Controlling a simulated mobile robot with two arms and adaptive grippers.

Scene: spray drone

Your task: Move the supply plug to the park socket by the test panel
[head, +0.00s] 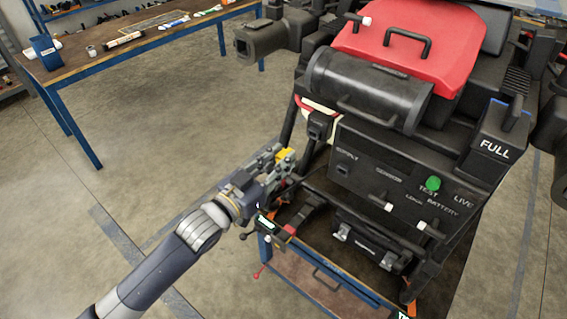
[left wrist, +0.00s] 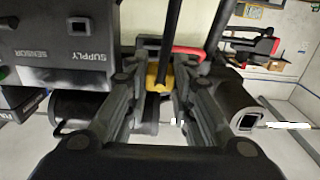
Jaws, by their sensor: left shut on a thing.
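My left gripper (head: 279,166) reaches in from the left beside the drone's dark front panel (head: 372,185). It is shut on a yellow-and-dark piece, which I take to be the supply plug (head: 285,154); the yellow part (left wrist: 154,81) shows between the fingers in the left wrist view. The fingers hide much of the plug. The panel carries SUPPLY, SENSOR, TEST and other labels. In the left wrist view a square socket (left wrist: 79,26) lies by the SUPPLY label. A small black box (head: 320,125) sits at the panel's upper left; I cannot tell whether it is the park socket.
The drone with its red cover (head: 425,45) stands on a blue-framed cart (head: 310,275). Black arms and struts crowd the gripper. A workbench (head: 105,50) with tools stands at the back left. The floor (head: 185,130) between is clear.

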